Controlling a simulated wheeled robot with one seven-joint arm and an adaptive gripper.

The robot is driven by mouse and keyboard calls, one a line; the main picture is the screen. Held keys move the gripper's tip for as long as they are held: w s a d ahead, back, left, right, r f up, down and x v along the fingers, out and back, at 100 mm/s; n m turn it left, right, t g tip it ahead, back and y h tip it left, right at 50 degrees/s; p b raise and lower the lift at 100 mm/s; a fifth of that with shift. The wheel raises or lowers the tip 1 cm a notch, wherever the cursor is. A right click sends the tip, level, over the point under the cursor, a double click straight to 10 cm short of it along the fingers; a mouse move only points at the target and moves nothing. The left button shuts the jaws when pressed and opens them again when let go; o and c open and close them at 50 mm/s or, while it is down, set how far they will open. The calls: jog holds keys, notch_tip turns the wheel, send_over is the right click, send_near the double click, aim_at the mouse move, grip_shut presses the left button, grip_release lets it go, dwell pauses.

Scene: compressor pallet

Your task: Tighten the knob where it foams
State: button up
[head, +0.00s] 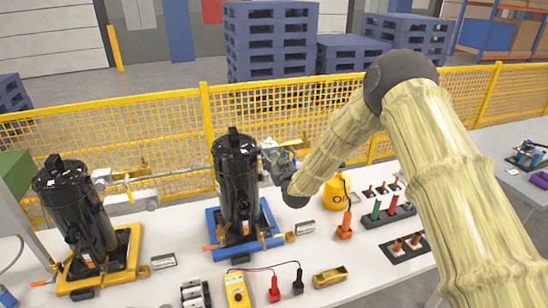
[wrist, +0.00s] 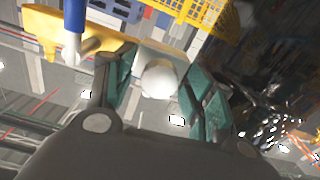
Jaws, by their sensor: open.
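Two black compressors stand on the table, a left one (head: 75,215) on a yellow pallet frame (head: 100,280) and a middle one (head: 237,180) on a blue frame (head: 225,250). My gripper (head: 278,157) is at the upper right side of the middle compressor and hides the fittings there. In the wrist view my gripper (wrist: 160,88) is open, with a pale rounded piece (wrist: 159,78) between its green-padded fingers. I cannot tell whether this piece is a knob or foam, or whether the pads touch it. Pale pipe fittings (head: 130,197) show beside the left compressor. No foam is clear in the head view.
A yellow multimeter (head: 236,290), a brass block (head: 330,277) and an orange-tipped bottle (head: 345,226) stand at the front. A yellow canister (head: 334,193) and tool racks (head: 389,214) are to the right. A yellow mesh fence (head: 150,130) runs behind the table.

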jog(key=c, duration=1)
jog(key=shift+f, duration=0.1)
